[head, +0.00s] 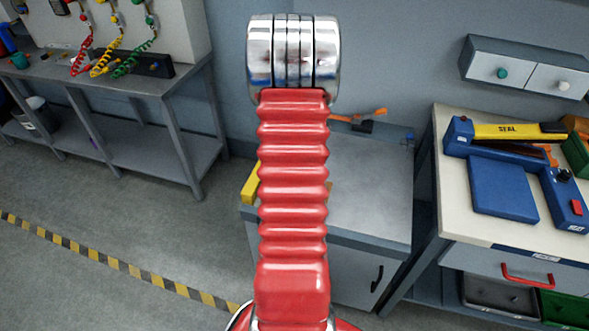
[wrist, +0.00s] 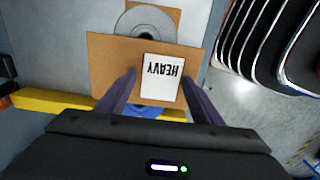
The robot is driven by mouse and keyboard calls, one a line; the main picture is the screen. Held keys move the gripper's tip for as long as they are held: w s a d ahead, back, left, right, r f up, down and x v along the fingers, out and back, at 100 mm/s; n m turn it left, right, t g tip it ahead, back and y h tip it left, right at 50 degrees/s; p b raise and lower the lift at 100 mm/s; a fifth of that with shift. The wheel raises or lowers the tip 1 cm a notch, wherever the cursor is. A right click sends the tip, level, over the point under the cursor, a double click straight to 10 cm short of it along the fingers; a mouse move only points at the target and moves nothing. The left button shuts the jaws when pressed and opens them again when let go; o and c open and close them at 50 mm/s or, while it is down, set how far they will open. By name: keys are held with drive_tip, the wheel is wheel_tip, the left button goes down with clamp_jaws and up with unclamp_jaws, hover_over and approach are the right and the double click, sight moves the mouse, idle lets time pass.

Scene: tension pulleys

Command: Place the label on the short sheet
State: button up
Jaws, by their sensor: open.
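A white label (wrist: 162,77) printed HEAVY, upside down in the wrist view, lies on a brown cardboard sheet (wrist: 108,55). My gripper (wrist: 159,80) is open, with one dark finger on each side of the label. I cannot tell whether the fingers touch it or the sheet. A grey disc with a central hole (wrist: 131,22) lies partly under the sheet's far edge, near another brown piece (wrist: 165,5). Which brown piece is the short sheet is not clear. In the head view my red arm hides the label and most of the sheet.
A grey cabinet top (head: 372,190) is mostly clear to the right of my arm. A yellow bar (wrist: 48,101) runs along its edge. An orange-handled tool (head: 365,122) lies at the back. A bench with a blue sealing device (head: 503,187) stands right, another workbench (head: 110,80) left.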

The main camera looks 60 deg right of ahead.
drive_tip(key=shift+a+f, duration=0.1)
drive_tip(key=shift+a, duration=0.05)
wheel_tip(320, 180, up, 12)
drive_tip(key=shift+r, duration=0.25)
idle(0.3)
idle(0.4)
drive_tip(key=shift+w, duration=0.1)
drive_tip(key=w+a+r+t+h, duration=0.1)
drive_tip(key=w+a+r, duration=0.25)
drive_tip(key=a, duration=0.45)
drive_tip(key=w+a+r, duration=0.3)
drive_tip(key=w+a, duration=0.1)
drive_tip(key=a, duration=0.4)
drive_tip(key=w+a+r+t+h, duration=0.1)
drive_tip(key=w+a+r, duration=0.3)
drive_tip(key=a, duration=0.4)
drive_tip(key=s+a+r+m+t+y, duration=0.1)
drive_tip(key=s+a, duration=0.2)
drive_tip(key=a, duration=0.9)
drive_tip(key=s+a+t+y, duration=0.1)
drive_tip(key=s+a, duration=0.3)
drive_tip(key=a, duration=0.8)
drive_tip(key=shift+a+r+m+t, duration=0.25)
drive_tip(key=shift+r+m+t, duration=0.15)
drive_tip(key=shift+t, duration=0.4)
